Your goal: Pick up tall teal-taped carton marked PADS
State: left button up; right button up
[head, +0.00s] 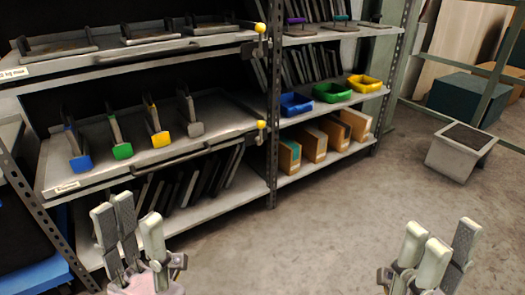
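Several brown cartons stand in a row on the low right-hand shelf in the head view. The leftmost carton (289,155) shows a teal-green strip on its face; no lettering is readable, so I cannot confirm the PADS mark. My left gripper (130,213) is at the lower left, fingers up and spread, with nothing between them. It is in front of the left shelf bay, well left of the cartons. My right gripper (438,238) is at the lower right over the floor, also spread and empty, apart from the cartons.
Blue (296,104), green (332,92) and yellow (363,84) bins sit on the shelf above the cartons. A rack upright (272,130) stands left of them. A pulled-out tray (205,130) carries coloured-front holders. A grey stool-like block (462,148) stands right; the floor (330,225) between is clear.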

aim_at(290, 152)
jog(key=i+l+u, duration=0.15)
jog(key=i+u, duration=0.2)
jog(key=u, duration=0.15)
jog(key=i+l+u, duration=0.2)
jog(key=u, duration=0.25)
jog(key=i+l+u, duration=0.1)
jog(key=i+l, duration=0.35)
jog(key=i+l+u, duration=0.1)
jog(key=i+l, duration=0.3)
jog(key=l, duration=0.3)
